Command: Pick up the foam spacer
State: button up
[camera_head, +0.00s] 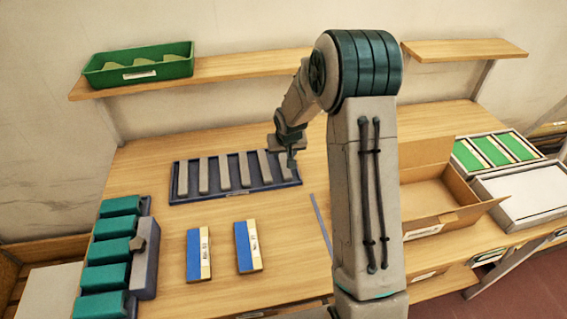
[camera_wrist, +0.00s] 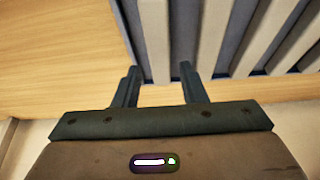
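Several light grey foam spacers (camera_head: 223,174) lie side by side in a dark blue slotted tray (camera_head: 190,199) on the wooden bench. My gripper (camera_head: 289,160) is over the tray's right end in the head view. In the wrist view my gripper (camera_wrist: 159,70) is open, its two dark fingers apart. The end spacer (camera_wrist: 156,35) in the tray shows between and beyond the fingertips. I cannot tell whether the fingers reach down beside it or stay above it. In the head view my gripper partly hides the rightmost spacer.
Two blue-and-cream blocks (camera_head: 247,246) lie in front of the tray. A rack with teal blocks (camera_head: 117,228) stands at the left. An open cardboard box (camera_head: 436,188) is right of my arm. A green bin (camera_head: 138,65) sits on the shelf above. Bare bench lies around the tray.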

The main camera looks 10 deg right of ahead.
aim_at(284, 161)
jog(key=shift+p+x, duration=0.8)
jog(key=shift+x, duration=1.55)
jog(key=shift+s+d, duration=0.1)
jog(key=c, duration=0.7)
